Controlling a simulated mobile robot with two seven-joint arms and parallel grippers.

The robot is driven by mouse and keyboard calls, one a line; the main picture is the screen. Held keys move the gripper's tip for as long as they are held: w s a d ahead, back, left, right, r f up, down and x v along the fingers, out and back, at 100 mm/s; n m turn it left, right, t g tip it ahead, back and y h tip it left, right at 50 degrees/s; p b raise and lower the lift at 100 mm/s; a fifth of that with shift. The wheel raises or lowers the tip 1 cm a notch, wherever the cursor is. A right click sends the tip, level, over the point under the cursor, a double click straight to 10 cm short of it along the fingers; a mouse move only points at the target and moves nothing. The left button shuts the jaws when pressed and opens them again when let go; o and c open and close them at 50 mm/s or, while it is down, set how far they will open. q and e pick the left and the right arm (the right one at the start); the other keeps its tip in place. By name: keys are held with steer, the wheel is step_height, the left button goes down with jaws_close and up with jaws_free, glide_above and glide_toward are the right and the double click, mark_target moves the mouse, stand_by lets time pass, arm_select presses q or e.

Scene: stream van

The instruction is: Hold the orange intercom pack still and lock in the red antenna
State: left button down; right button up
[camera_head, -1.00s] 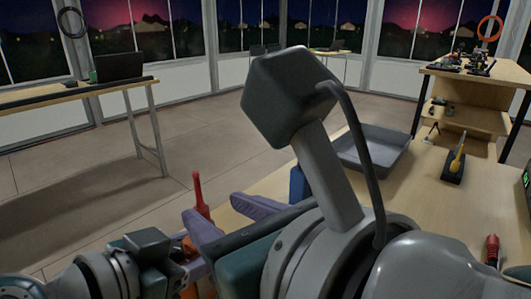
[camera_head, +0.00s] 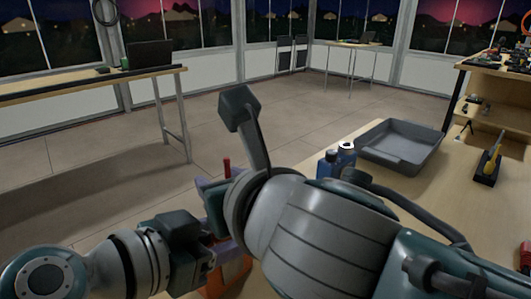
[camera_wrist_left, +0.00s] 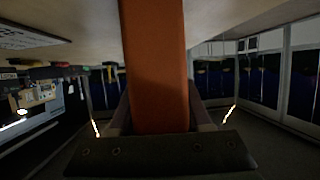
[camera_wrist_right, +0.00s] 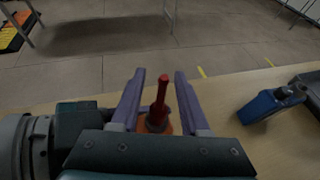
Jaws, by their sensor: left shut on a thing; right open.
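The orange intercom pack (camera_head: 232,277) is low in the head view, mostly behind my arms. In the left wrist view its orange body (camera_wrist_left: 155,65) fills the middle. My left gripper (camera_head: 228,246) is shut on the pack. The red antenna (camera_wrist_right: 161,92) stands upright on the pack in the right wrist view; its top (camera_head: 227,167) shows in the head view. My right gripper (camera_wrist_right: 159,78) is open, with one purple finger on each side of the antenna and visible gaps. Whether the antenna is seated is hidden.
A blue bottle-like object (camera_head: 327,165) stands on the table right of my right gripper, also in the right wrist view (camera_wrist_right: 268,104). Behind it is a grey tray (camera_head: 385,155). A yellow-handled tool (camera_head: 491,160) stands farther right, and a red object (camera_head: 525,254) lies at the right edge.

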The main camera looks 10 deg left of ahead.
steer(key=shift+c, duration=0.3)
jaws_close()
steer(key=shift+d+f, duration=0.1)
steer(key=shift+f, duration=0.15)
stand_by(1.6)
